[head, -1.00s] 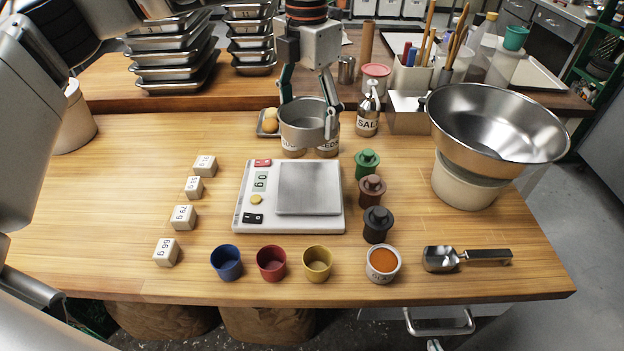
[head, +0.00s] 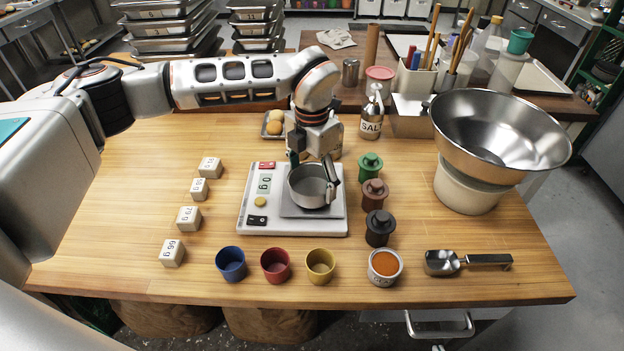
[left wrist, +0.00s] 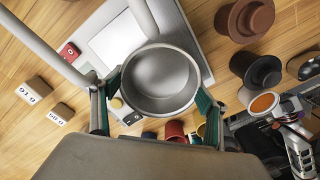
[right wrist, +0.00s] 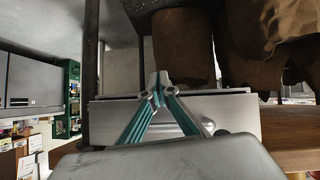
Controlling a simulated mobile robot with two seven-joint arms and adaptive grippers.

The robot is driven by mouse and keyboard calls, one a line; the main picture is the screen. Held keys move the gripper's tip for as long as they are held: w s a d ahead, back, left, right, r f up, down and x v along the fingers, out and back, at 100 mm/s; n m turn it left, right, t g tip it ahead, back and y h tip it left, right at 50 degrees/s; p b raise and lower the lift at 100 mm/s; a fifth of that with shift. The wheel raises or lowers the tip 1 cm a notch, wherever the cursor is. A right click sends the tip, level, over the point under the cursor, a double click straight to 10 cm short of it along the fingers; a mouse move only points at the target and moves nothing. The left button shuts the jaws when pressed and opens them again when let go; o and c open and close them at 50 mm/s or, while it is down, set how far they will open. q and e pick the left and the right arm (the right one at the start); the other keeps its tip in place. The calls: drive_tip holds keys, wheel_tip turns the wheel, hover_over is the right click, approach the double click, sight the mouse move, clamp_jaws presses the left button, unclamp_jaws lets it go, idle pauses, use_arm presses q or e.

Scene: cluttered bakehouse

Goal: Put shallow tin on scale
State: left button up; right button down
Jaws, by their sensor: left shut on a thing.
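The shallow tin (head: 307,187), a round grey metal pan, is over the plate of the white scale (head: 266,226). It also shows in the left wrist view (left wrist: 160,80). My left gripper (head: 314,178) is shut on the tin, with its fingers on opposite sides of the wall. The tin looks empty. I cannot tell whether its base touches the plate. The scale also shows in the left wrist view (left wrist: 196,45); its display reads 0 g. My right gripper (right wrist: 158,92) is below the table's level, its fingertips close together with nothing seen between them.
Several white weight blocks (head: 188,217) stand left of the scale. Blue (head: 231,264), red (head: 275,265) and yellow (head: 320,266) cups and an orange-filled pot (head: 384,267) stand in front. Lidded pots (head: 375,194) are close on the right. A large steel bowl (head: 500,125) stands further right.

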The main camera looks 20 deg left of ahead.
use_arm(q)
drive_tip(key=shift+f, duration=0.35)
drive_tip(key=shift+f, duration=0.15)
drive_tip(key=o, duration=1.2)
drive_tip(key=shift+c, duration=0.2)
